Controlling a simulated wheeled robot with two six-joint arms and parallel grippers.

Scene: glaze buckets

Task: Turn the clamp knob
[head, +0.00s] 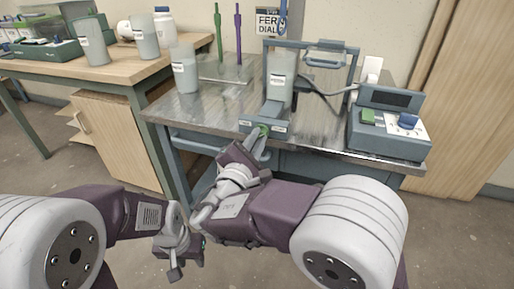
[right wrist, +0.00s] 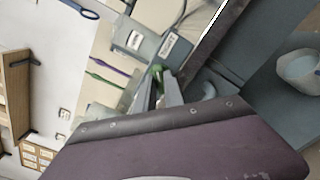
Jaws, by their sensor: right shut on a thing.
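The clamp knob (head: 265,129) is small and green, on the front of the grey-blue clamp base (head: 271,117) at the table's front edge. In the right wrist view the knob (right wrist: 158,69) shows at the fingertips. My right gripper (head: 260,138) is shut on the knob; its fingers (right wrist: 158,86) partly cover it. A translucent container (head: 282,72) stands upright behind the clamp base, inside a grey-blue frame. My left gripper (head: 178,258) hangs low in front of the table, away from the clamp; its fingertip opening is unclear.
A labelled container (head: 184,72) and a stand with green and purple rods (head: 224,72) are to the left. Metal tabletop (head: 205,112) left of the clamp is clear.

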